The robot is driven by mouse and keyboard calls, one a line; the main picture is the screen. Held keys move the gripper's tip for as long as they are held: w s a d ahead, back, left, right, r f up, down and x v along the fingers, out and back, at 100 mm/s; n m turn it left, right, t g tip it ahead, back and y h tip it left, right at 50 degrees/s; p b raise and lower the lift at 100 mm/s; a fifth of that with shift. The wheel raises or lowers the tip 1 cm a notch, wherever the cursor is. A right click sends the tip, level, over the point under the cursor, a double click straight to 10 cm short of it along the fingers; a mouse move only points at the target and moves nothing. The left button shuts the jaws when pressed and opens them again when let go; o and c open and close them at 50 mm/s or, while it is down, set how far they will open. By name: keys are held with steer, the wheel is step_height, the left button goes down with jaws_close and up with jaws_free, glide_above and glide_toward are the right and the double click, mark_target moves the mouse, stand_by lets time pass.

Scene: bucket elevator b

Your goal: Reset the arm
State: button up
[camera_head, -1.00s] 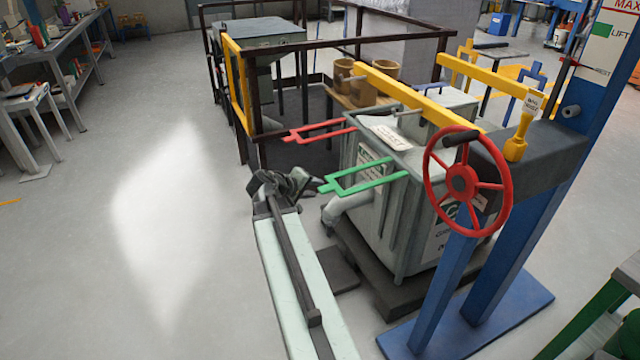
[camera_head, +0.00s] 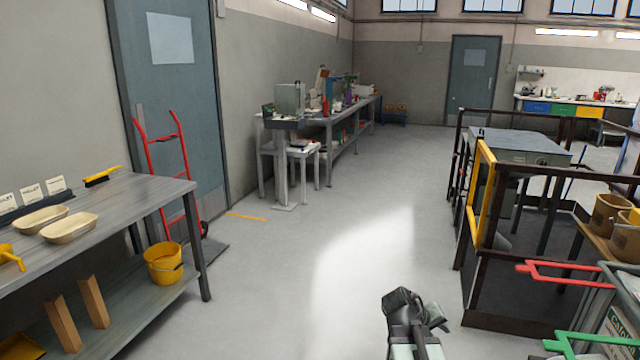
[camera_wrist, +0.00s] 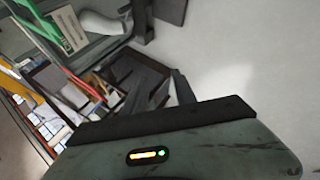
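My gripper (camera_head: 412,308) is dark grey and sits at the end of my pale arm, low in the head view right of centre, over the bare floor. Its dark fingers (camera_wrist: 165,85) show in the wrist view past the housing with the small orange and green light. Nothing is seen held between them, but how far apart they are is unclear. The grey machine cabinet (camera_head: 612,318) with red (camera_head: 570,276) and green (camera_head: 585,345) handles is at the lower right, apart from my gripper. Most of it is cut off by the frame edge.
A dark-railed enclosure with a yellow gate (camera_head: 482,195) stands to the right. A grey workbench (camera_head: 150,200) with trays and a yellow bucket (camera_head: 163,263) on its shelf is at the left. A red hand truck (camera_head: 165,170) leans by the door. The floor (camera_head: 330,230) between is clear.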

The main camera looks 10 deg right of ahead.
steer(key=s+a+f+g+y, duration=0.1)
steer(key=s+a+f+y, duration=0.1)
steer(key=a, duration=0.6)
steer(key=s+a+f+g+y, duration=0.1)
steer(key=s+a+f+y, duration=0.15)
steer(key=a, duration=0.45)
steer(key=s+a+f+y, duration=0.1)
steer(key=a+f+y, duration=0.15)
steer(key=a, duration=0.55)
step_height(320, 180, up, 18)
steer(key=s+a+g+y+p, duration=0.1)
steer(key=p, duration=1.6)
steer(key=shift+r+p, duration=0.2)
steer(key=shift+p, duration=0.2)
